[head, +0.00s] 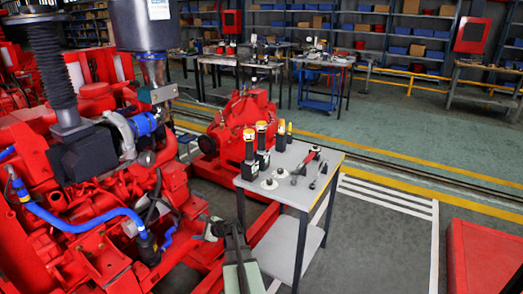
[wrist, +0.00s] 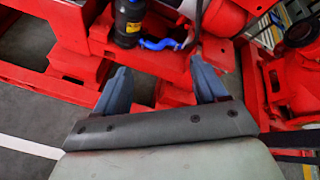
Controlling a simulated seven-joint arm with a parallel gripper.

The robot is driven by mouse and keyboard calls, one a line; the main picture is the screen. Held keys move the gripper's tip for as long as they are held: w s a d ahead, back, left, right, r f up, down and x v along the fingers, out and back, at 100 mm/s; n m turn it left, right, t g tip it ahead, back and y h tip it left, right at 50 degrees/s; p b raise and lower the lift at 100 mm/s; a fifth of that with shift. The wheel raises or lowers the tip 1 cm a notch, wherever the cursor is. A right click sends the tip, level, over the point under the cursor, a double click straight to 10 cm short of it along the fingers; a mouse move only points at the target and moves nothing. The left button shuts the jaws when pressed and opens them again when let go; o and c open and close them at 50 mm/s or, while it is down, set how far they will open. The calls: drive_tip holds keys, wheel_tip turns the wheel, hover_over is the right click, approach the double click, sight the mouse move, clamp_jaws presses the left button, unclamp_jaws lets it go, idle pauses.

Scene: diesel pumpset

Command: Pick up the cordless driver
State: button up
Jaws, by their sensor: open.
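Several upright black items with yellow tops stand at the back left of a small grey table (head: 322,167). The front ones are a left one (head: 249,152) and a right one (head: 262,142). A red-and-black tool (head: 307,160) lies farther right on the tabletop. They are too small to tell which is the cordless driver. My gripper (head: 213,230) is left of the table and below its top, beside the red engine. In the wrist view my gripper (wrist: 160,85) has its two blue-grey fingers wide apart, with nothing between them. No tabletop tool shows clearly there.
The red engine (head: 90,195) with blue hoses fills the left, close to my gripper. A red pump (head: 240,125) stands behind the table. Pale round pieces (head: 270,184) lie near the table's front left edge. A red box (head: 484,258) is at lower right. Floor between is clear.

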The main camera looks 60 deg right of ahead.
drive_tip(key=s+d+r+m+t+h, duration=0.2)
drive_tip(key=d+r+m+h, duration=0.15)
drive_tip(key=d+r, duration=0.55)
drive_tip(key=m+h, duration=0.8)
drive_tip(key=m, duration=0.3)
approach(260, 138)
drive_tip(key=d+f, duration=0.1)
drive_tip(key=x, duration=1.2)
drive_tip(key=shift+w+d+f, duration=0.15)
drive_tip(key=shift+d+f, duration=0.2)
drive_tip(key=shift+d, duration=0.1)
clamp_jaws()
